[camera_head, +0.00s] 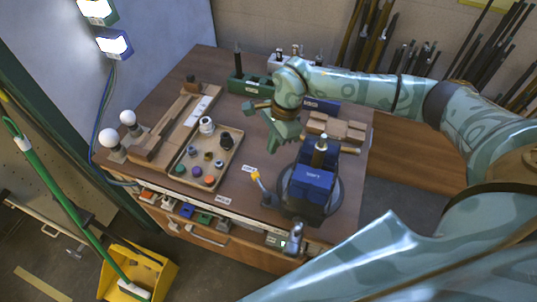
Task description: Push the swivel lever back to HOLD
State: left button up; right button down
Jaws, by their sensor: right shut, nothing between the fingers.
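The swivel lever (261,186) has a yellow tip and a dark pivot. It stands near the front edge of the table, left of a round dark base with a blue block on it. Its tip points up and left, close to one small white label (249,169). Another white label (223,199) lies to its lower left. The lettering on both is too small to read. My right gripper (281,143) is shut and empty, above the table behind the lever and apart from it. My left gripper is out of view.
A tray (238,154) of small coloured parts lies left of the lever. The blue block (312,183) on the round base stands close on its right. Wooden blocks (338,127) and a green holder (251,85) are farther back. A little bare tabletop lies around the lever.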

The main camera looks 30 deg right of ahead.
jog(key=b+x, duration=0.1)
jog(key=x, duration=0.8)
jog(key=shift+f, duration=0.1)
